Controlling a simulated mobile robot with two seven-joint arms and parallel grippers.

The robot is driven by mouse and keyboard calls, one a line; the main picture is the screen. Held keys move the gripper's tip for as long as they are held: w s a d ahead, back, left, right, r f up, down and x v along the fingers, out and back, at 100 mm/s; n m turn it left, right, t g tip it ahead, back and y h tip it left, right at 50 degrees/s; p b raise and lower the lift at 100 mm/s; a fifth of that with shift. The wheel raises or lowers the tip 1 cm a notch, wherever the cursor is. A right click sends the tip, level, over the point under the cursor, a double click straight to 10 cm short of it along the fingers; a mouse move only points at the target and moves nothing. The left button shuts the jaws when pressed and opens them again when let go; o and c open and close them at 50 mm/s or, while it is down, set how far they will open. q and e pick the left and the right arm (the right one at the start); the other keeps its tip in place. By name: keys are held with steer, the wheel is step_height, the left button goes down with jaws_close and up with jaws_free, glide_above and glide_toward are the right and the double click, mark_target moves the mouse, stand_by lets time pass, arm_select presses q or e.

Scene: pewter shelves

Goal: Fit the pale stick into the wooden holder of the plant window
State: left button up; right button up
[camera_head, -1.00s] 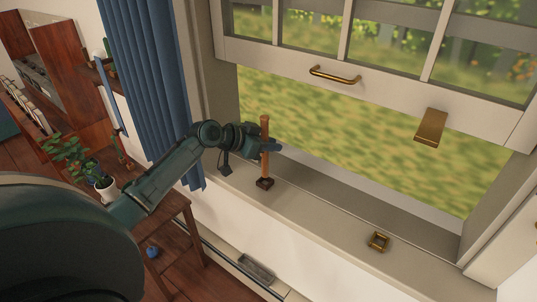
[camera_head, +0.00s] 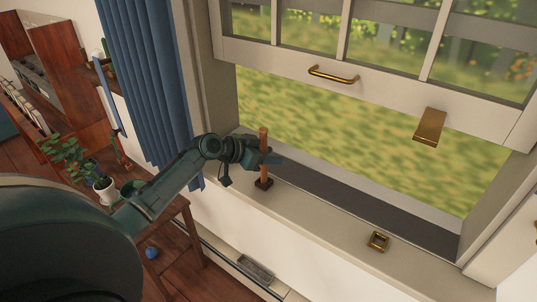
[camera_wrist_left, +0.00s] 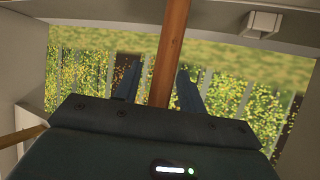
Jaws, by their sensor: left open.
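The stick (camera_head: 264,144), pale orange-brown, stands upright with its lower end at the small dark wooden holder (camera_head: 264,184) on the window sill. How deep it sits in the holder cannot be told. My left gripper (camera_head: 270,159) is open around the stick above the holder. In the left wrist view, the stick (camera_wrist_left: 170,52) runs between the two spread fingers of the left gripper (camera_wrist_left: 157,78), closer to the right finger, with a clear gap to the left one. The holder does not show in the left wrist view. My right gripper is not in view.
A square brass holder (camera_head: 378,241) sits on the sill (camera_head: 325,213) to the right, with bare sill between. The raised window sash has a brass handle (camera_head: 333,75) and a brass bracket (camera_head: 430,126). A blue curtain (camera_head: 150,85) and a potted plant (camera_head: 105,186) are at left.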

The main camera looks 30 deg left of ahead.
arm_select(q)
steer(key=b+v, duration=0.1)
steer(key=v, duration=1.1)
steer(key=s+d+f+n+y, duration=0.1)
steer(key=s+d+f, duration=0.25)
steer(key=f, duration=0.25)
steer(key=s+d+f+g, duration=0.1)
steer(key=s+d+f, duration=0.25)
steer(key=f, duration=0.35)
steer(key=s+d+f+n+y, duration=0.1)
steer(key=s+d+f, duration=0.1)
steer(key=d+f, duration=0.3)
steer(key=s+d+f+t, duration=0.1)
steer(key=s+d+f, duration=0.2)
steer(key=s+d, duration=0.7)
steer(key=d, duration=0.3)
steer(key=shift+f, duration=0.3)
